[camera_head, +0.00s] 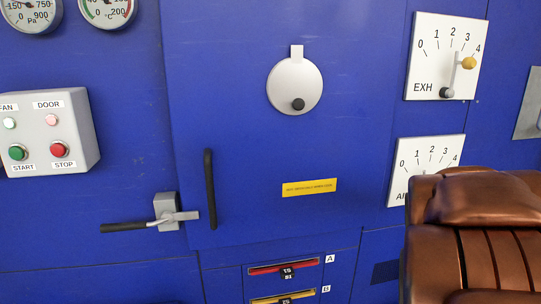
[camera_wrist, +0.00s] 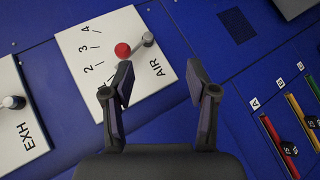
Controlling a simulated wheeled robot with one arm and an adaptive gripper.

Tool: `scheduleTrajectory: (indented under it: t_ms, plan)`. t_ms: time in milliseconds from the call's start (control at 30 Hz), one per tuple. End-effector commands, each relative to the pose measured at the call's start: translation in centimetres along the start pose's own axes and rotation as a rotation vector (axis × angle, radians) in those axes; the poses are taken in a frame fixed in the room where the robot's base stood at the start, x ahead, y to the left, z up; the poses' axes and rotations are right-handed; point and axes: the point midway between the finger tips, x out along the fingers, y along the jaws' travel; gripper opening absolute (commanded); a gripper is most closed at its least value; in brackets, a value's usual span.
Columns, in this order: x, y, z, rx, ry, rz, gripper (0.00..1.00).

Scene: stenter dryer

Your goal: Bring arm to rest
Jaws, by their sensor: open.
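My gripper (camera_wrist: 160,78) shows in the wrist view with its two dark fingers spread and nothing between them. Its left finger overlaps the white AIR dial plate (camera_wrist: 140,85), which has a grey lever with a red ball (camera_wrist: 122,50). I cannot tell whether finger and plate touch. In the head view the gripper is out of sight. My copper-brown arm (camera_head: 485,240) fills the lower right and hides part of the AIR dial (camera_head: 432,152).
The EXH dial (camera_head: 420,60) has a yellow-knobbed lever. The blue door has a black handle (camera_head: 209,190), a latch lever (camera_head: 125,227) and a round grey cover (camera_head: 295,80). A button box (camera_head: 50,130) stands out at left. Slots A (camera_head: 285,267) and B (camera_head: 284,297) sit below.

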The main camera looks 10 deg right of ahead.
Motion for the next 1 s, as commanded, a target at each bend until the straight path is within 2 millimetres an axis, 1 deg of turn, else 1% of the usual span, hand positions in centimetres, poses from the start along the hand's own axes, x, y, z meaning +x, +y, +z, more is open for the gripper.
scheduleTrajectory:
  t_ms: [33, 167, 200, 267, 300, 367, 400, 467, 500, 567, 600, 700, 800, 900, 1000]
  plan:
    - [-1.2, -1.9, -0.7, 0.055, -0.008, -0.058, 0.58]
    - [-4.4, -7.3, -1.3, 0.203, -0.059, -0.22, 0.58]
    - [-5.5, -9.2, -1.5, 0.243, -0.078, -0.273, 0.58]
    - [-7.3, -12.0, -1.7, 0.295, -0.112, -0.356, 0.58]
    - [-8.7, -13.9, -1.8, 0.327, -0.136, -0.411, 0.58]
    - [-10.9, -16.6, -1.8, 0.368, -0.175, -0.493, 0.58]
    - [-12.5, -18.4, -1.7, 0.391, -0.206, -0.549, 0.58]
    - [-15.0, -21.0, -1.6, 0.417, -0.253, -0.631, 0.58]
    - [-16.8, -22.7, -1.5, 0.431, -0.286, -0.683, 0.58]
    - [-19.5, -25.0, -1.1, 0.445, -0.34, -0.759, 0.58]
    - [-21.3, -26.4, -0.6, 0.447, -0.379, -0.805, 0.58]
    - [-25.2, -29.2, 0.5, 0.441, -0.467, -0.899, 0.58]
    - [-28.2, -31.0, 1.6, 0.427, -0.536, -0.963, 0.58]
    - [-30.0, -31.9, 2.3, 0.415, -0.581, -0.997, 0.58]
    - [-30.6, -32.2, 2.6, 0.412, -0.598, -1.008, 0.58]
